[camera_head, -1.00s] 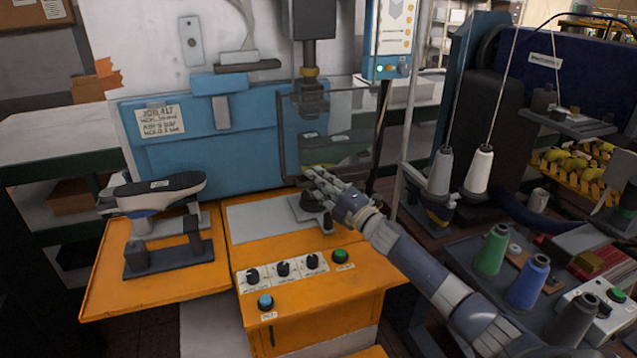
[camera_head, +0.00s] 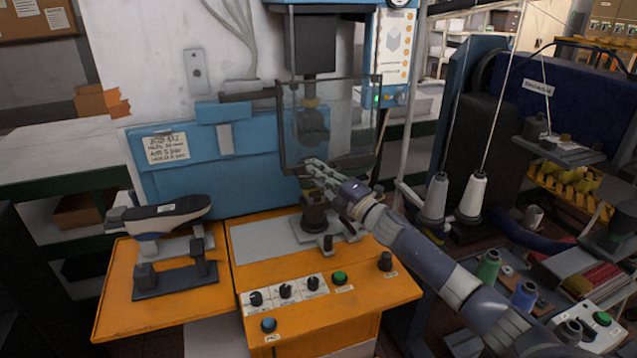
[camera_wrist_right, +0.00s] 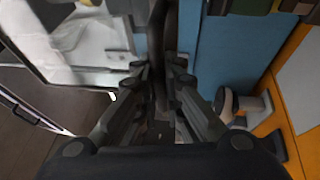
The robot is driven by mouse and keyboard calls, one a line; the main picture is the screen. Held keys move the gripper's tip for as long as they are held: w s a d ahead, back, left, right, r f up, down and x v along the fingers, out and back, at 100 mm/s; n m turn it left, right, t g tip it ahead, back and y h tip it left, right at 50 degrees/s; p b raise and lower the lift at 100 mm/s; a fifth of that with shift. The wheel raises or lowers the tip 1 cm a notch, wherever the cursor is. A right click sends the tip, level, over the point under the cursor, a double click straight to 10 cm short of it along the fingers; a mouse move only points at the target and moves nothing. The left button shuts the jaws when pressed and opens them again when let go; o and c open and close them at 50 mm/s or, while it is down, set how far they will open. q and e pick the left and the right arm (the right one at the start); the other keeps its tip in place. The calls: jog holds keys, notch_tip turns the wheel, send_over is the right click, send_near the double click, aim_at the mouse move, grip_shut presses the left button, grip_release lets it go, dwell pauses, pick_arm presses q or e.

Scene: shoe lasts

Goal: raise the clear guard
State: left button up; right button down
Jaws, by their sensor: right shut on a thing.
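The clear guard (camera_head: 345,120) is a see-through panel in a dark frame in front of the blue press. Its lower edge hangs above the orange bench, with the dark pedestal (camera_head: 314,215) showing below it. My right gripper (camera_head: 312,170) is shut on the dark bottom bar of the guard near its lower left corner. In the right wrist view the dark bar (camera_wrist_right: 162,60) runs between my fingers; the fingertips are partly hidden. My left gripper is in neither view.
A shoe last (camera_head: 165,215) rests on a stand at the left of the orange bench (camera_head: 300,315). Knobs and buttons line the bench front. Thread cones (camera_head: 472,195) and a dark machine stand at the right, close to my right arm.

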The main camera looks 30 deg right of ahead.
aim_at(308, 137)
notch_tip(308, 137, up, 8)
jog(key=p, duration=0.4)
jog(key=shift+r, duration=0.15)
jog(key=c, duration=1.7)
grip_release()
jog(key=shift+s, duration=0.15)
jog(key=v, duration=1.2)
